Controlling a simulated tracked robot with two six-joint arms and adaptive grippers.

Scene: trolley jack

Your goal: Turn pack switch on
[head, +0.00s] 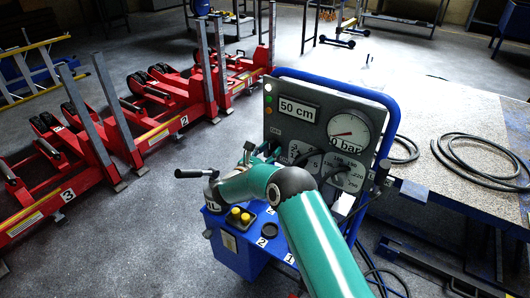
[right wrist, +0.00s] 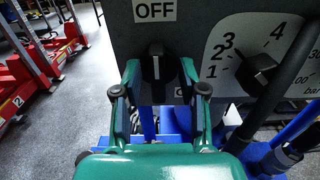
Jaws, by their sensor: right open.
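The pack switch (right wrist: 155,70) is a black rotary knob on the grey control panel (right wrist: 190,30), under an OFF label (right wrist: 155,10). Its white mark points up toward OFF. A second label at its lower right is mostly hidden by a finger. My right gripper (right wrist: 158,76) is open, its two green fingers on the left and right of the knob. I cannot tell whether they touch it. In the head view my right gripper (head: 262,152) is at the left part of the panel (head: 285,125), and its arm hides the switch. My left gripper is in neither view.
A numbered dial (right wrist: 258,65) is right of the switch. The panel carries a gauge (head: 348,132) and a 50 cm display (head: 297,108). Red jacks (head: 165,115) stand left; a table with hoses (head: 440,190) stands right.

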